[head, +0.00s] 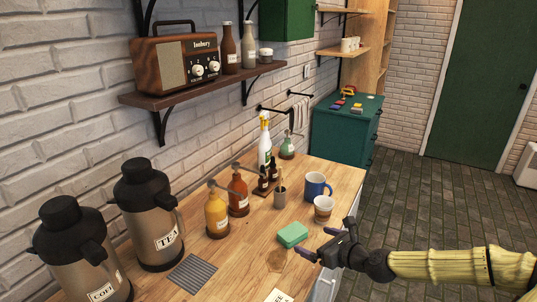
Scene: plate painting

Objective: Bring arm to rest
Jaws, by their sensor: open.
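My gripper (318,246) is at the lower right, at the front edge of the wooden counter, with its fingers pointing left over the top. It is open, and nothing shows between its fingers. My arm reaches in from the right side of the picture in a yellowish sleeve. A green sponge (292,234) lies on the counter just left of the upper finger.
The wooden counter (240,262) holds a blue mug (316,187), a striped cup (323,209), sauce bottles (217,213), a small metal cup (280,197) and two large flasks (148,215). A teal cabinet (340,137) stands behind. The tiled floor (430,205) at right is clear.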

